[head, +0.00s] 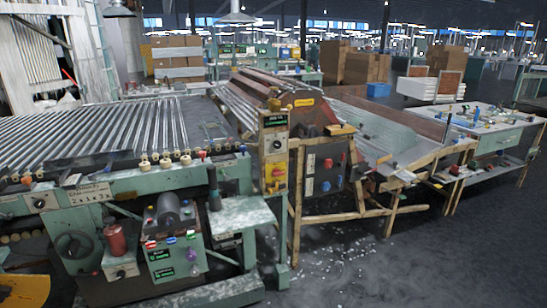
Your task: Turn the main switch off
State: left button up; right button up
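No switch carries a label that I can read as the main switch. A narrow yellowish control panel (275,150) stands upright at the centre, with a dark round knob (278,145) and a red knob (277,172) below it. To its right, a dark box (325,172) carries red and blue knobs. Switch positions are too small to tell. Neither of my grippers is in view.
A wooden-framed bench (400,165) and a green worktable (495,130) stand to the right. Cardboard boxes (365,68) are stacked behind. The dark floor (420,250) at lower right is clear, with small white debris near the machine.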

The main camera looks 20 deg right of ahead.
aim_at(276, 172)
jog(key=i+l, duration=0.2)
jog(key=l, duration=0.2)
jog(key=i+l+z, duration=0.1)
jog(key=l, duration=0.3)
jog(key=i+l, duration=0.3)
jog(key=i+l+z, duration=0.1)
jog(key=l, duration=0.35)
jog(key=i, duration=0.1)
